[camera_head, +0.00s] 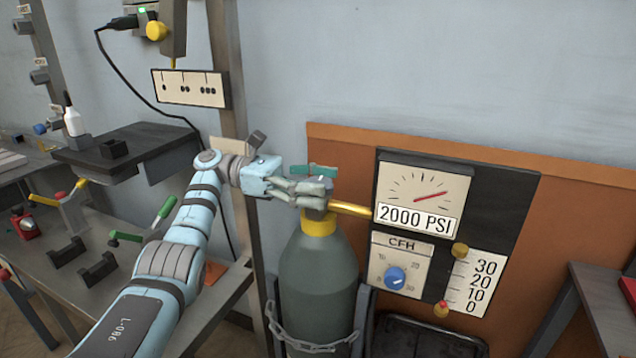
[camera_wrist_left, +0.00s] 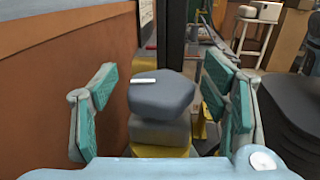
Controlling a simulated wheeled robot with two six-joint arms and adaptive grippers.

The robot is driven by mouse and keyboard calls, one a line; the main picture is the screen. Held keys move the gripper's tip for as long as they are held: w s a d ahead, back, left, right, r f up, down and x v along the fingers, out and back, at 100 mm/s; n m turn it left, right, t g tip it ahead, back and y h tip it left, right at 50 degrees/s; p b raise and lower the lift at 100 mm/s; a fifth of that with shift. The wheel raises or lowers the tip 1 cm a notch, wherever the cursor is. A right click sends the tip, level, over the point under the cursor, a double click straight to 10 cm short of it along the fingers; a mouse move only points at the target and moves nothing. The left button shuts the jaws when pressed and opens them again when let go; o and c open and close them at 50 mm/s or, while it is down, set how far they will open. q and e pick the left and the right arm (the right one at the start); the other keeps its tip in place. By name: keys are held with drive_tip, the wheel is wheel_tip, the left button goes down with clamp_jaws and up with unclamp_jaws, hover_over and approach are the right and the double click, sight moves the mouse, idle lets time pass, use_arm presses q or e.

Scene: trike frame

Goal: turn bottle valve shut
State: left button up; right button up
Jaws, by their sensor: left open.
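The grey-green gas bottle (camera_head: 318,275) stands upright with a yellow collar (camera_head: 318,228) at its neck. In the left wrist view its grey lobed valve knob (camera_wrist_left: 162,95) carries a white mark and sits between my fingers. My left gripper (camera_head: 318,184) is open at the bottle top, with its teal-padded fingers (camera_wrist_left: 162,105) on either side of the knob. Visible gaps separate the pads from the knob. In the head view the fingers mostly hide the knob. My right gripper is not in view.
A brass pipe (camera_head: 352,209) runs from the bottle top to a panel whose gauge (camera_head: 420,198) reads 2000 PSI. A blue CFH dial (camera_head: 395,278) sits below. A chain (camera_head: 310,346) crosses the bottle. A grey post (camera_head: 242,230) stands close behind my left arm.

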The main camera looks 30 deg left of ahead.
use_arm(q)
drive_tip(key=shift+r, duration=0.1)
wheel_tip(320, 180, up, 10)
drive_tip(key=shift+f, duration=0.1)
